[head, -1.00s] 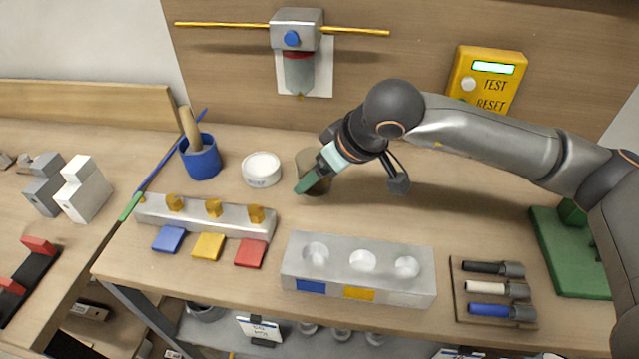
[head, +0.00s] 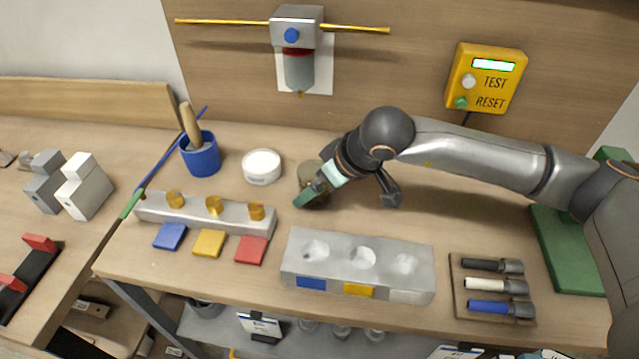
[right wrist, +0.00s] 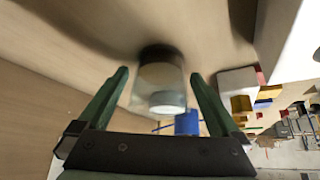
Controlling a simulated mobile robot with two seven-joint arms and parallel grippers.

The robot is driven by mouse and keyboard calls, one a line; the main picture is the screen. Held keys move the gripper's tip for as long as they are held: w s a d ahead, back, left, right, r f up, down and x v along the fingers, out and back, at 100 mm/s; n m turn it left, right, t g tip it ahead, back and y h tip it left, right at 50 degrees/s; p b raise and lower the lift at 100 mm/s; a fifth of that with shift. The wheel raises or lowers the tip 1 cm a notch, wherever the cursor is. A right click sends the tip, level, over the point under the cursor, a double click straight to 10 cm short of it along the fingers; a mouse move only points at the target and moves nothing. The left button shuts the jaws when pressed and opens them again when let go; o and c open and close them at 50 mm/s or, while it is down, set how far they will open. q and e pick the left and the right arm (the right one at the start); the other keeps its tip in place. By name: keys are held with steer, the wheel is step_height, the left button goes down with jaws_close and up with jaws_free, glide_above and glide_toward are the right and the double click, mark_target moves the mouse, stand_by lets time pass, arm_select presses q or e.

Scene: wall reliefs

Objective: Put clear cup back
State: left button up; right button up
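The clear cup (head: 309,172) stands on the table behind my right gripper (head: 311,196) in the head view, partly hidden by it. In the right wrist view the see-through cup (right wrist: 158,76) lies between the two green fingers of my right gripper (right wrist: 159,76). A gap shows on each side of the cup, so the gripper is open. A grey block (head: 358,272) with several round hollows stands at the table's front, with blue, yellow and pale labels. My left gripper is not in view.
A white dish (head: 262,167) and a blue pot (head: 201,157) with a wooden handle stand left of the cup. A grey bar (head: 235,217) with yellow knobs lies in front of them. A rack of tools (head: 492,291) is at the right.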

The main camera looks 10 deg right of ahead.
steer(key=shift+r, duration=0.1)
steer(key=shift+r+p, duration=0.25)
steer(key=shift+p, duration=0.1)
steer(key=v, duration=0.7)
steer(key=shift+b, duration=0.4)
steer(key=shift+s+d, duration=0.1)
steer(key=shift+s, duration=0.05)
